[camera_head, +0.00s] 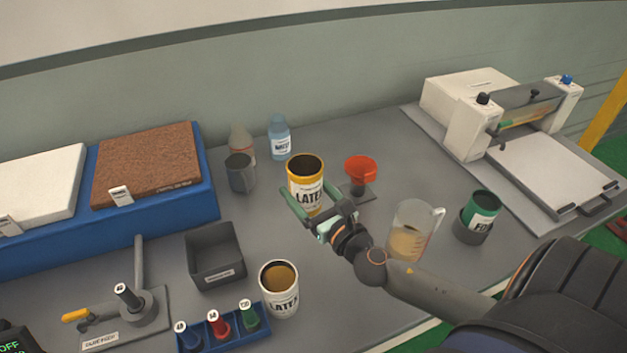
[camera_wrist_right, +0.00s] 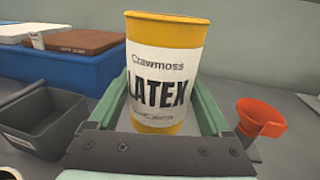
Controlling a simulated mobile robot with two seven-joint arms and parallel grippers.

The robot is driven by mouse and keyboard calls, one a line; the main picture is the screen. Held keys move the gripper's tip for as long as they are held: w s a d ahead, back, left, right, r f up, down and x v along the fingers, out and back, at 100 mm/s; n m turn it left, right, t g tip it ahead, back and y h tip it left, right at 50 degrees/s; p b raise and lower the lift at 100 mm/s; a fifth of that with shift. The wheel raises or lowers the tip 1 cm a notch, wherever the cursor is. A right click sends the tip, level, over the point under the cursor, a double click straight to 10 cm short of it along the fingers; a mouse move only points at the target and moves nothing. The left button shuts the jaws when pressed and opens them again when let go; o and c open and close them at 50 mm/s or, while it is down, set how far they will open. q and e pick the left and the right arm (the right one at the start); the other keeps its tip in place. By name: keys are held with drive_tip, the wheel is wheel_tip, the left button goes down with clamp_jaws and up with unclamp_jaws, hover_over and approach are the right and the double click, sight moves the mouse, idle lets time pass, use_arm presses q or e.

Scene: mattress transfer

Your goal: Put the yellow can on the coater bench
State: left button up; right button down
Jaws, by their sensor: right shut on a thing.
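The yellow can (camera_head: 305,168), with a white LATEX label and a dark open top, is upright near the middle of the head view. My right gripper (camera_head: 318,207) is shut on it, with a green finger on each side. In the right wrist view the yellow can (camera_wrist_right: 165,85) stands upright between the fingers (camera_wrist_right: 163,118). I cannot tell whether its base touches the grey bench top (camera_head: 340,262). A white coater machine (camera_head: 470,110) with a flat plate stands on the bench at the right. My left gripper is not in view.
A red funnel (camera_head: 361,170) on a stand is just right of the can. A measuring jug (camera_head: 412,228) and a green can in a holder (camera_head: 480,215) stand farther right. A grey bin (camera_head: 215,255) and a second LATEX can (camera_head: 280,298) are at the front left.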

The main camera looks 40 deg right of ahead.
drive_tip(key=w+d+f, duration=0.1)
drive_tip(key=w+f, duration=0.1)
drive_tip(key=w+d+f+b, duration=0.1)
drive_tip(key=w+d+f, duration=0.1)
drive_tip(key=w+f, duration=0.1)
drive_tip(key=w+d+f, duration=0.1)
drive_tip(key=w+f, duration=0.1)
drive_tip(key=w, duration=0.1)
drive_tip(key=shift+w+d+f, duration=0.15)
drive_tip(key=shift+d+f, duration=0.05)
drive_tip(key=shift+d, duration=0.1)
drive_tip(key=shift+w+d+f+b, duration=0.2)
drive_tip(key=shift+w+f+b, duration=0.15)
drive_tip(key=shift+f+b, duration=0.1)
drive_tip(key=shift+w+d+f+b, duration=0.15)
drive_tip(key=shift+f+b, duration=0.85)
drive_tip(key=shift+f, duration=0.55)
